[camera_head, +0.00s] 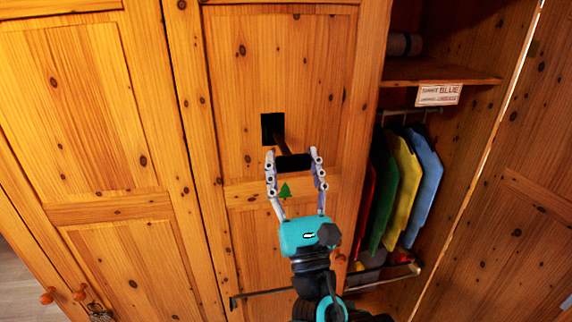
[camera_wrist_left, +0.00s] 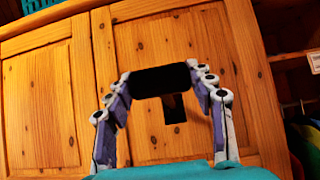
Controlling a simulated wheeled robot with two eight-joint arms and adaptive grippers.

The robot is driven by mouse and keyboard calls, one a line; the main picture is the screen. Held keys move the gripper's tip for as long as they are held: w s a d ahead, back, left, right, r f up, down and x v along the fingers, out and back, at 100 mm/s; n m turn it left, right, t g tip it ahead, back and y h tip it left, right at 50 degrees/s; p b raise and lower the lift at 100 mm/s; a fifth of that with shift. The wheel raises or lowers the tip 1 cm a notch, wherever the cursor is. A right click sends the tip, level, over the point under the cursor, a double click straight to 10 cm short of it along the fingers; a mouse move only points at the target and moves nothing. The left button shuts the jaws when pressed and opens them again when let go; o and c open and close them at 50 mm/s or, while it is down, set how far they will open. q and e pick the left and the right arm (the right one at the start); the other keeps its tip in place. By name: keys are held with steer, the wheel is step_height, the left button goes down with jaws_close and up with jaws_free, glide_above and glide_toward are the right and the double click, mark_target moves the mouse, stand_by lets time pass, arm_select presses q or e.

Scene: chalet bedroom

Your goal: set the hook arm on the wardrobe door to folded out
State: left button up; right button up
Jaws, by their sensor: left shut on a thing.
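The hook arm (camera_head: 282,145) is on the middle wardrobe door (camera_head: 240,80). Its dark mounting plate (camera_head: 271,127) is flat on the door, and the arm stands out from it toward me, ending in a black block (camera_head: 292,163). My left gripper (camera_head: 293,156) is shut on this black end, one finger on each side. In the left wrist view the black block (camera_wrist_left: 160,81) fills the space between the fingertips, with the dark plate (camera_wrist_left: 174,108) behind it. My right gripper is not in view.
The wardrobe's right part is open, with red, green, yellow and blue garments (camera_head: 400,190) hanging below a shelf (camera_head: 430,74). A label (camera_head: 439,95) is on the shelf edge. A dark horizontal bar (camera_head: 260,294) crosses low on the door. Wooden knobs (camera_head: 79,292) are at lower left.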

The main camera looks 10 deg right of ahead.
arm_select(q)
steer(key=shift+f+t+b, duration=0.7)
steer(key=shift+f+b, duration=0.6)
steer(key=shift+f, duration=0.05)
steer(key=o, duration=1.6)
steer(key=shift+o, duration=0.6)
steer(key=shift+w, duration=0.3)
steer(key=shift+s+r, duration=0.2)
steer(key=shift+r, duration=0.1)
step_height(320, 180, up, 9)
steer(key=shift+w+r, duration=0.15)
steer(key=shift+r, duration=0.05)
